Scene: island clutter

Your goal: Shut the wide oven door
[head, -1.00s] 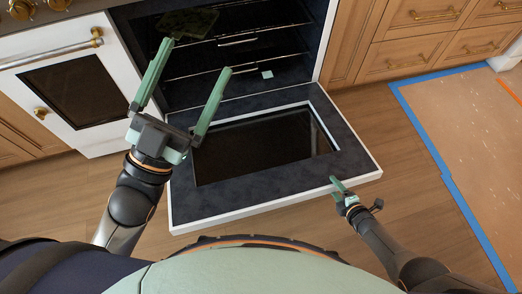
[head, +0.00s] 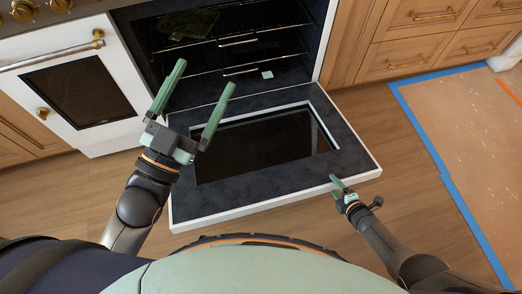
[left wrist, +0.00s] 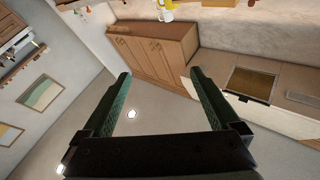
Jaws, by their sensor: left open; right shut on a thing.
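The wide oven door (head: 352,155) is folded down wide open, its dark inner face with a glass window (head: 260,148) turned up. The oven cavity (head: 285,25) above it is open, with racks inside. My right gripper (head: 335,180) is shut at the door's near outer edge, towards its right end; what its fingertips grip under the edge is hidden. My left gripper (head: 205,77) is open and empty, above the left part of the door and in front of the cavity. Its spread fingers also show in the left wrist view (left wrist: 159,76).
A smaller white oven door (head: 110,60) with a brass-ended handle is closed at left. A small light piece (head: 267,74) lies at the cavity's front. Wooden drawers (head: 420,50) stand at right. Blue tape (head: 425,135) edges a floor covering; the wood floor beside the door is clear.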

